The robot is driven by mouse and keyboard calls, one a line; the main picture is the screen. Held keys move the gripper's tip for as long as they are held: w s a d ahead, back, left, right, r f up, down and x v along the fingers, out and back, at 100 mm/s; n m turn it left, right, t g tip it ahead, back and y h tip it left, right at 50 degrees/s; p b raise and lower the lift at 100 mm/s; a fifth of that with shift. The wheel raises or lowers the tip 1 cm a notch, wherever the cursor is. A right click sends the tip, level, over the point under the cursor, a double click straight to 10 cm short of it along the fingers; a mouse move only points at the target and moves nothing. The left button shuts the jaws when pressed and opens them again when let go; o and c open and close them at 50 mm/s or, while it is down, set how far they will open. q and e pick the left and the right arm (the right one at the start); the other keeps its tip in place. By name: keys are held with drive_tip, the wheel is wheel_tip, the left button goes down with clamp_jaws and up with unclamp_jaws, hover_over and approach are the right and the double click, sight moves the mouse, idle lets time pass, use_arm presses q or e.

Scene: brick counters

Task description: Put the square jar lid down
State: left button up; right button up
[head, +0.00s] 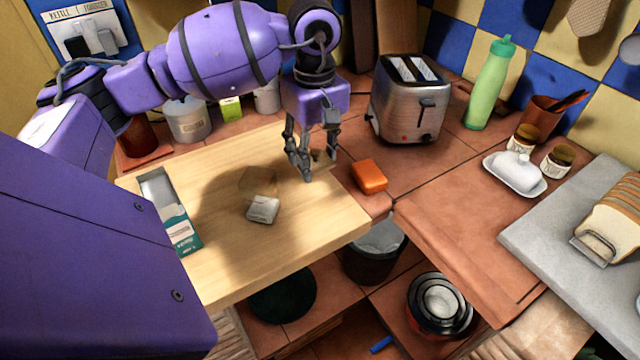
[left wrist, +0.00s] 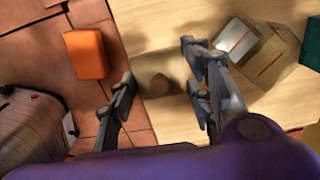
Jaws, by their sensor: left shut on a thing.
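My left gripper (head: 312,168) reaches down over the far right part of the wooden board and is shut on the square jar lid. Only a small brown piece of the lid (head: 319,156) shows between the fingers. A small clear square jar (head: 262,209) with a whitish part rests on the board, left of my gripper. My right gripper is not in view.
An orange block (head: 369,176) lies on the tiles just right of the wooden board (head: 330,215). A metal toaster (head: 408,105) stands behind it. A teal-and-white carton (head: 170,215) lies at the board's left. The board's front right is bare.

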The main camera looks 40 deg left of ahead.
sight(315, 151)
use_arm(q)
wheel_tip(315, 151, down, 3)
drive_tip(key=shift+a+r, duration=0.1)
drive_tip(key=shift+f, duration=2.2)
drive_tip(key=shift+f, duration=0.2)
drive_tip(key=o, duration=1)
wheel_tip(315, 151, up, 12)
drive_tip(key=shift+r, duration=0.25)
drive_tip(key=shift+f, duration=0.1)
